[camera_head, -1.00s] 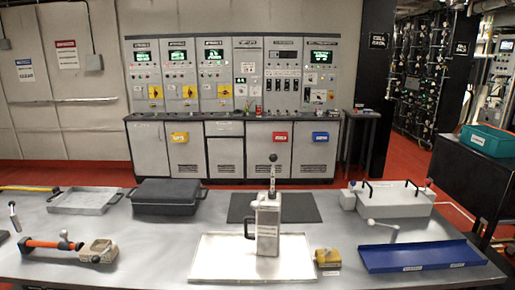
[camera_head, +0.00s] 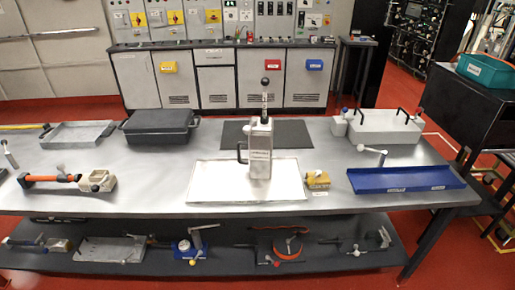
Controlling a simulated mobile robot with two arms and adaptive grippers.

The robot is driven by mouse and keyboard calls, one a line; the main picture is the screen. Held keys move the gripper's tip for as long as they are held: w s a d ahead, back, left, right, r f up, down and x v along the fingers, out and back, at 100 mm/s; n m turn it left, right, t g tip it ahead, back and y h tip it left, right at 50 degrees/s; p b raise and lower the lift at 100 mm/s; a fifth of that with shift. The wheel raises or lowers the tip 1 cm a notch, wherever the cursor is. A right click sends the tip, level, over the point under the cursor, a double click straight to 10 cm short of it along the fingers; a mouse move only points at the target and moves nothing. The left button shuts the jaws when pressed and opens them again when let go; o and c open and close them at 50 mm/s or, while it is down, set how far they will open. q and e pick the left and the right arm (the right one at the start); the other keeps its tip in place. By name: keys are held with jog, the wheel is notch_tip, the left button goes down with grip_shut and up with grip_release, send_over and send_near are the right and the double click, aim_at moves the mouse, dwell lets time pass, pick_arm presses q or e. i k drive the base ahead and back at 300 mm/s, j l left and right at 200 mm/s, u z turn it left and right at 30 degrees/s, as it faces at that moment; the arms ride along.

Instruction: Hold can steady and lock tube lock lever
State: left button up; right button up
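A tall silvery rectangular can (camera_head: 261,150) stands upright on a shallow white tray (camera_head: 215,182) in the middle of the table. It has a dark handle (camera_head: 241,152) on its left side. A thin upright lever with a dark ball knob (camera_head: 265,82) rises from its top, where the tube is; whether the lock is shut is too small to tell. Neither of my grippers shows in the head view.
The metal table (camera_head: 150,190) also holds a dark case (camera_head: 160,126), a yellow block (camera_head: 317,179), a blue tray (camera_head: 405,181), a grey box with handles (camera_head: 385,126) and an orange-handled tool (camera_head: 60,178). A lower shelf (camera_head: 225,255) carries several tools.

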aim_at(247, 130)
jog(key=i+j, duration=0.15)
jog(key=i, duration=1.25)
jog(key=k+j, duration=0.15)
jog(key=i+l, duration=0.15)
